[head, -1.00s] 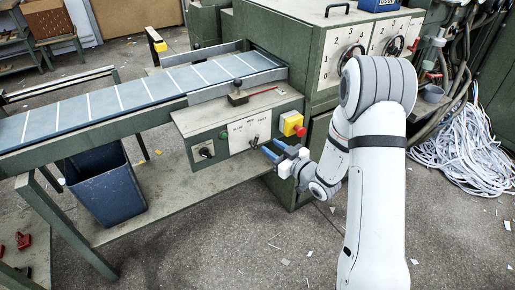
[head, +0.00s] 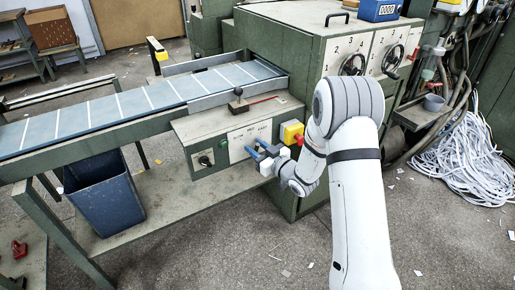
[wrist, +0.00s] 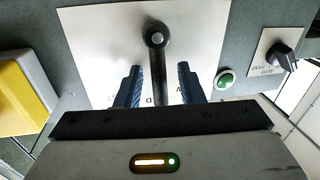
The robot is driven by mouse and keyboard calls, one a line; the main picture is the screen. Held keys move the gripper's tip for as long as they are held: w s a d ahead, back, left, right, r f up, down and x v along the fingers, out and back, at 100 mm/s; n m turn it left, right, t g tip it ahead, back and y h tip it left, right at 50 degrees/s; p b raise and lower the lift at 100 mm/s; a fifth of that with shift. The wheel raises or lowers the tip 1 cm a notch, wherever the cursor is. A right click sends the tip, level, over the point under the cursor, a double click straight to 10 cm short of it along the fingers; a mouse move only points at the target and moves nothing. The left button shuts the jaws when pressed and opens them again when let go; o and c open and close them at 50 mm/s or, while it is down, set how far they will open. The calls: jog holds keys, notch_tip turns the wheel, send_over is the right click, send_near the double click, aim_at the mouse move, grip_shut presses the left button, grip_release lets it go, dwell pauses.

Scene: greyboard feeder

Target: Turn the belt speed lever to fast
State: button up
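The belt speed lever (wrist: 159,70) is a black bar with a round hub, on a white label plate (wrist: 90,45) in the wrist view. The bar runs down the picture from the hub, between my gripper's (wrist: 155,70) two blue fingers. A gap shows on each side of the bar, so the gripper is open around it. Only parts of the plate's lettering show beside the fingers. In the head view my gripper (head: 257,150) is at the front of the green control box, low on the white plate (head: 248,134); I cannot make out the lever there.
A yellow box with a red button (head: 292,133) is right of the plate in the head view. A green button (wrist: 226,79) and a black rotary knob (wrist: 284,56) are on the other side. A blue bin (head: 103,195) stands under the conveyor belt (head: 130,103).

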grip_shut()
jog(key=shift+d+m, duration=0.15)
jog(key=shift+m, duration=0.15)
jog(key=shift+w+d+f+m+t+b, duration=0.1)
jog(key=shift+w+d+m+t+b, duration=0.15)
jog(key=shift+m, duration=0.7)
jog(key=shift+w+d+f+m+t+b, duration=0.1)
jog(key=shift+w+d+m+b, duration=0.25)
jog(key=shift+m, duration=0.55)
jog(key=shift+w+d+f+m+t+b, duration=0.15)
jog(key=shift+m+b, duration=0.2)
jog(key=shift+m, duration=0.6)
jog(key=shift+s+r, duration=0.1)
jog(key=shift+r, duration=0.05)
grip_release()
jog(key=p+v, duration=0.1)
jog(key=v, duration=0.6)
jog(key=shift+s+d, duration=0.25)
jog(key=shift+d, duration=0.1)
